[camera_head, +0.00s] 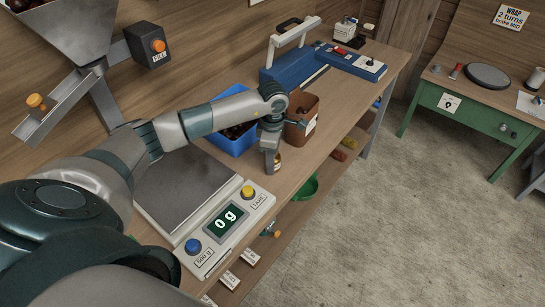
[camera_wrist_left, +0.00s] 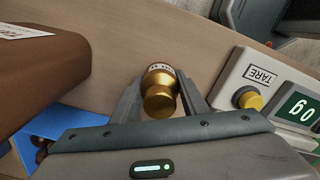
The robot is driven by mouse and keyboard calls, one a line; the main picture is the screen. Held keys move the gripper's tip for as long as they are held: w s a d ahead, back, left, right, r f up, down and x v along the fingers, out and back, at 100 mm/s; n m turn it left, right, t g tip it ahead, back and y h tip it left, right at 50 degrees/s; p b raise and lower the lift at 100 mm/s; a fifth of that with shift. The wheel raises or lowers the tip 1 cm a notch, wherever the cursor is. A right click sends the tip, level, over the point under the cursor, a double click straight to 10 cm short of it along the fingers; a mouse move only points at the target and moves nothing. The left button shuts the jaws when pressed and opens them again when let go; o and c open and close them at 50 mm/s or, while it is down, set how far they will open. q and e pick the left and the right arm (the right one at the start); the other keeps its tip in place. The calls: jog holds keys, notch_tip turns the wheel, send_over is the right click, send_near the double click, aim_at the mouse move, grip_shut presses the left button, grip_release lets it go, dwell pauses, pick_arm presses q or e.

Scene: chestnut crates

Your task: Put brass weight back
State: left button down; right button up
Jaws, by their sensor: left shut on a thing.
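The brass weight (camera_wrist_left: 158,88) is a gold cylinder with a knob and a pale marked band. My left gripper (camera_wrist_left: 160,105) is shut on it, with one finger on each side. In the head view the weight (camera_head: 276,160) shows below my left gripper (camera_head: 271,155), at the bench's front part, between the scale and the brown container. I cannot tell whether it touches the bench. The scale (camera_head: 208,252) reads 0 g, and its grey plate is partly behind my arm. My right gripper is not in view.
A brown container (camera_head: 312,120) with a label and a blue crate (camera_head: 232,146) of chestnuts stand close to my left gripper. A blue sealer (camera_head: 287,70) is farther back. A metal hopper and chute (camera_head: 30,126) are at the left. A green table (camera_head: 470,110) stands across the floor.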

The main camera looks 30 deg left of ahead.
pick_arm(q)
jog(key=shift+f, duration=0.1)
jog(key=c, duration=1)
grip_release()
jog(key=shift+c, duration=0.2)
